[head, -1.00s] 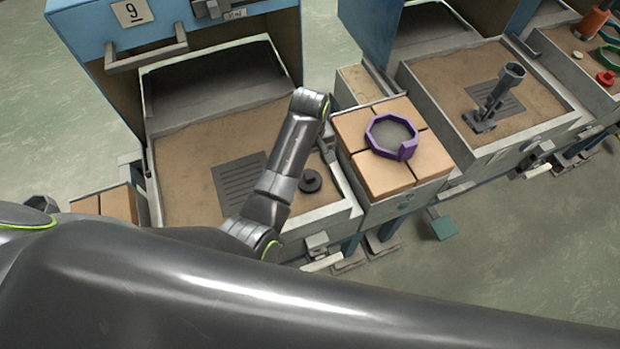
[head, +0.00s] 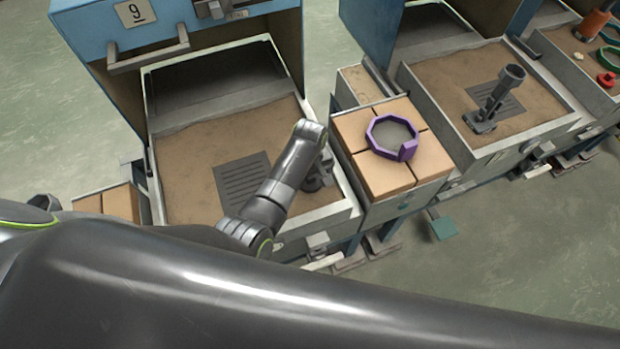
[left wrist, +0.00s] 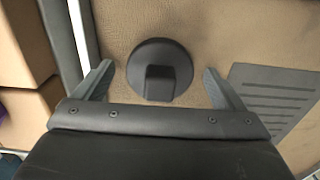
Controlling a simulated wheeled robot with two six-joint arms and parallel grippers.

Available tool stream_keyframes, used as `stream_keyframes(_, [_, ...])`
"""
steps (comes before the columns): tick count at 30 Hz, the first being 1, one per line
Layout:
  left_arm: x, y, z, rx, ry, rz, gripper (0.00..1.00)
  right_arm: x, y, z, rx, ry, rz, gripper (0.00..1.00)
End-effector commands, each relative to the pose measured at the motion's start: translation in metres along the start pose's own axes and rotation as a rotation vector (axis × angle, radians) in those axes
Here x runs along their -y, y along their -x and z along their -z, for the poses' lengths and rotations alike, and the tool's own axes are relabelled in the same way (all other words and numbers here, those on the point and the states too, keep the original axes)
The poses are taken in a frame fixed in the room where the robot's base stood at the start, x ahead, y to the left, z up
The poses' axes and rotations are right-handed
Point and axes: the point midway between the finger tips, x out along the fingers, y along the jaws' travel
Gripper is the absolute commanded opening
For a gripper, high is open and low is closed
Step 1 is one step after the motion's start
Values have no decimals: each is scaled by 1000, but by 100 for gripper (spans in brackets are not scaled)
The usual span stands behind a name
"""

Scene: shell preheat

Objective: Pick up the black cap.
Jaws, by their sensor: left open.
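The black cap (left wrist: 160,62) is a round dark disc with a raised block on it. It lies on the sandy tray floor in the left wrist view. My left gripper (left wrist: 159,78) is open, with one finger on each side of the cap and a gap on both sides. In the head view my left gripper (head: 318,172) is low over the right side of the sandy tray (head: 185,150), and the arm hides most of the cap there. My right gripper is not in view.
A dark slotted grate (head: 243,180) lies left of the gripper. The tray's metal wall (head: 342,185) is close on the right. Beyond it a purple ring (head: 392,137) sits on tan blocks. A dark upright fitting (head: 497,97) stands in the tray farther right.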

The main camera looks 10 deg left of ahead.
Motion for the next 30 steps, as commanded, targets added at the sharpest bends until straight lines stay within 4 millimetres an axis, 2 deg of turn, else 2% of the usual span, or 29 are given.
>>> stream_keyframes(3, [0,0,0,0,0,0,91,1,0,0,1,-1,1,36])
stream_keyframes(12, [0,0,0,0,0,0,52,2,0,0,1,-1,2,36])
stream_keyframes(15, [0,1,0,0,0,0,42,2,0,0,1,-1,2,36])
stream_keyframes(23, [0,2,0,0,0,0,42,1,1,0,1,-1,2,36])
stream_keyframes(30, [0,14,0,0,0,0,42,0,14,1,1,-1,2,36])
